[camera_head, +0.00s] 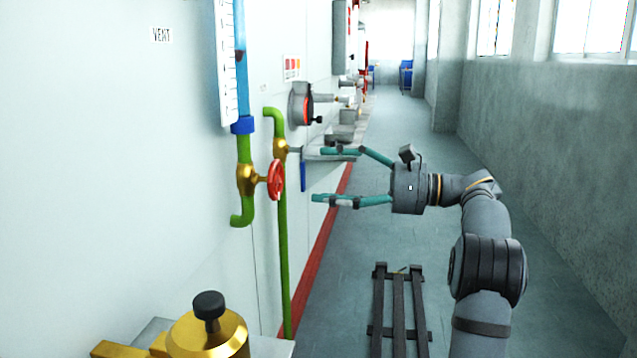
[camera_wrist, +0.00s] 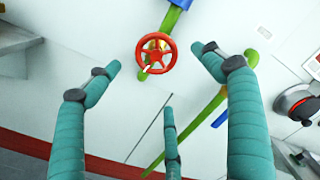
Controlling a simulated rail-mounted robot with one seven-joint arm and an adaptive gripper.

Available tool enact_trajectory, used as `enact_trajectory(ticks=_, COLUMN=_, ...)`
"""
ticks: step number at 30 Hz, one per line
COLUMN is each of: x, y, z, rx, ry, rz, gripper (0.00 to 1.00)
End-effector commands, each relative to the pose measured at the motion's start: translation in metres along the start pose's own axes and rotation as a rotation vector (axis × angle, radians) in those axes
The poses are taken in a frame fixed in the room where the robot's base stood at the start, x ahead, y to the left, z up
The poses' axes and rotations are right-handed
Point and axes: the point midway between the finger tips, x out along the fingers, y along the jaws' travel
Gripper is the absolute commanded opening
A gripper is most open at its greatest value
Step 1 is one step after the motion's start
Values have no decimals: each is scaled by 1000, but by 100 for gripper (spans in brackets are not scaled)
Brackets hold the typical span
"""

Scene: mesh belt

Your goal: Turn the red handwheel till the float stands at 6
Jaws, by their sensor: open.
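The red handwheel (camera_head: 276,180) sits on a brass valve (camera_head: 247,180) in a green pipe on the left wall. In the wrist view the handwheel (camera_wrist: 156,54) shows face-on, ahead of my fingers. Above the valve, a gauge tube (camera_head: 241,60) runs beside a white scale (camera_head: 227,65).
A second brass valve (camera_head: 281,151) with a blue lever (camera_head: 303,176) stands just beyond the handwheel. A round grey and red device (camera_head: 303,104) is on the wall farther on. A brass fitting with a black knob (camera_head: 208,306) is in front.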

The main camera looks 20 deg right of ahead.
Motion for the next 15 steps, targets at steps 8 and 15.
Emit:
enact_trajectory(ticks=8, x=-11, y=0, z=0, rx=-1, ry=0, rz=1, gripper=82)
enact_trajectory(ticks=15, x=-11, y=0, z=0, rx=0, ry=0, rz=1, gripper=82)
